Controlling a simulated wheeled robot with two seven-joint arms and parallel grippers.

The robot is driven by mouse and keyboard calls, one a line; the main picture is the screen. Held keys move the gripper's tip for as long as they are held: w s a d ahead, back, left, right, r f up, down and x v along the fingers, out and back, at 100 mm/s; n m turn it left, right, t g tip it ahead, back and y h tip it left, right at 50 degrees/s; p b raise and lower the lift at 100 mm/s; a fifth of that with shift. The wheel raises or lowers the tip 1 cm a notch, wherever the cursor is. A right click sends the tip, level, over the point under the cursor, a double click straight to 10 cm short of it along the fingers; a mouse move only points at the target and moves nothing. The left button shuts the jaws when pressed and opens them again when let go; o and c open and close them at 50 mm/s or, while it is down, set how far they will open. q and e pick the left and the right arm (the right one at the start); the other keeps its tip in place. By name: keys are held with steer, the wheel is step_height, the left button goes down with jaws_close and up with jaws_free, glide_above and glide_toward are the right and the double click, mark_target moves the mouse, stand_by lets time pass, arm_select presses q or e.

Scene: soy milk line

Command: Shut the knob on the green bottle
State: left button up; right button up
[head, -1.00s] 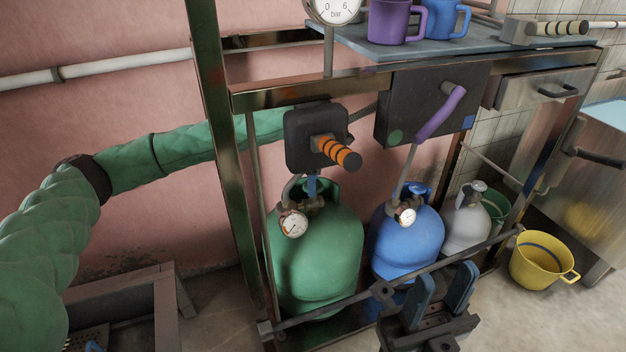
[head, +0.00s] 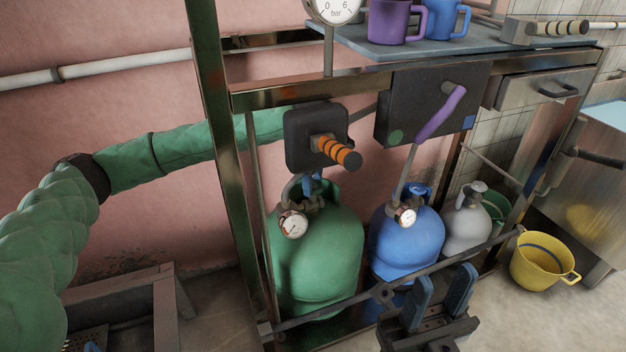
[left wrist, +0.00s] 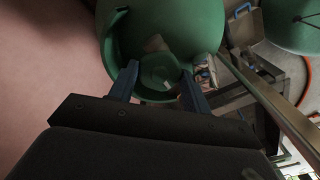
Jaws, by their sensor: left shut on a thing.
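The green bottle (head: 318,262) stands upright under the metal frame, with a round dial gauge (head: 293,224) at its neck. Its round green knob (left wrist: 158,72) shows in the left wrist view, between the two blue fingers. My left gripper (head: 311,188) points down over the bottle's top and is shut on the knob; it also shows in the left wrist view (left wrist: 158,86). In the head view the knob is mostly hidden by the fingers and collar. My right gripper (head: 440,298) is low in front of the frame, fingers apart and empty.
A blue bottle (head: 405,245) with a gauge and a grey bottle (head: 467,222) stand to the right. A metal rail (head: 340,308) crosses in front of the bottles. A dark box with a purple lever (head: 440,113) hangs above. A yellow bucket (head: 540,266) stands at the right.

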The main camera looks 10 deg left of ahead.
arm_select(q)
steer(key=shift+r, duration=0.1)
steer(key=o, duration=1)
steer(key=shift+c, duration=0.2)
step_height(320, 180, up, 6)
steer(key=shift+r+p, duration=0.25)
steer(key=shift+p, duration=0.7)
steer(key=shift+r, duration=0.6)
